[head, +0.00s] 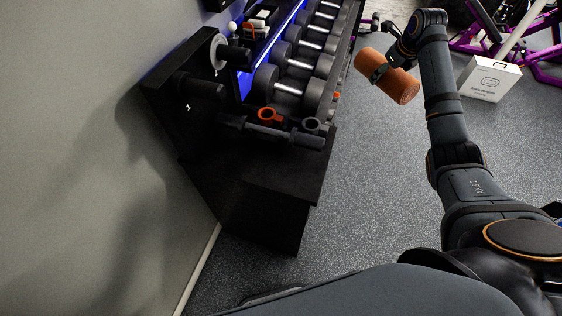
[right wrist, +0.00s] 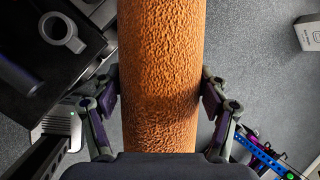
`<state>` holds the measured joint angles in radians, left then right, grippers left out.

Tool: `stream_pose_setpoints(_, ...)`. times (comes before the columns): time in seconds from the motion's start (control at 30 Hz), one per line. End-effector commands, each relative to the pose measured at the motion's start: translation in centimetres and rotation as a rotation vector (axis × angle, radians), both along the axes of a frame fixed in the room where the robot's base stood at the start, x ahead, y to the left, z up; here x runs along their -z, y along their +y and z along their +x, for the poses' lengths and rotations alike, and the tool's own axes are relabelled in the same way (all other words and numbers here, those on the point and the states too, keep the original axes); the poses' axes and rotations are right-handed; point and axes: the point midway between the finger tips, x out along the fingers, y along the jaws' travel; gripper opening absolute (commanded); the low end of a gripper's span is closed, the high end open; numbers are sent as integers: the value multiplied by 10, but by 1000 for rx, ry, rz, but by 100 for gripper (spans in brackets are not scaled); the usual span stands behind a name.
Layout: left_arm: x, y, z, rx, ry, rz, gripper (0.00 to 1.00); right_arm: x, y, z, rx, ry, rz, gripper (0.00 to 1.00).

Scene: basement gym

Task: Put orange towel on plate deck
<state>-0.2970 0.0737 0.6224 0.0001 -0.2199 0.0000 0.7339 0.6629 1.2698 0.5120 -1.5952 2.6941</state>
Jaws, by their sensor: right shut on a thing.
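The orange towel (head: 404,88) is rolled into a cylinder and held in the air over the grey floor, to the right of the dumbbell rack. My right gripper (head: 379,70) is shut on it around its middle. In the right wrist view the towel (right wrist: 160,70) stands upright in the picture between the two fingers of the gripper (right wrist: 160,92), which press its sides. The black deck (head: 262,168) at the near end of the rack looks like the plate deck. The towel is apart from it, farther away and to the right. My left gripper is out of view.
Dumbbells (head: 289,82) fill the rack behind. A white box (head: 490,78) stands on the floor at right. The deck's near part is bare.

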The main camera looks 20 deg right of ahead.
Motion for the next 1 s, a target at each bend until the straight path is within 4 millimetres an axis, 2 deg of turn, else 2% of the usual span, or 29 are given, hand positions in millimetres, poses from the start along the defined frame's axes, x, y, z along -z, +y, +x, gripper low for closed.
stream_pose_setpoints(0.03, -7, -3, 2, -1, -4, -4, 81, 12, 23, -7, -89, 6, 20, 39)
stream_pose_setpoints(0.2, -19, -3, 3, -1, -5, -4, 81, 52, 112, -45, -423, 27, 112, 39)
stream_pose_setpoints(0.3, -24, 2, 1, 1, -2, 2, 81, 68, 159, -75, -591, 46, 155, 39)
stream_pose_setpoints(0.4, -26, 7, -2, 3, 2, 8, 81, 76, 191, -99, -705, 62, 182, 39)
stream_pose_setpoints(0.53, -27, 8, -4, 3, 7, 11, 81, 80, 211, -116, -779, 76, 198, 39)
stream_pose_setpoints(0.77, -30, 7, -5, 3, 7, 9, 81, 84, 224, -120, -794, 78, 207, 39)
stream_pose_setpoints(1.0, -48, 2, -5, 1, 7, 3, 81, 106, 284, -121, -792, 77, 212, 39)
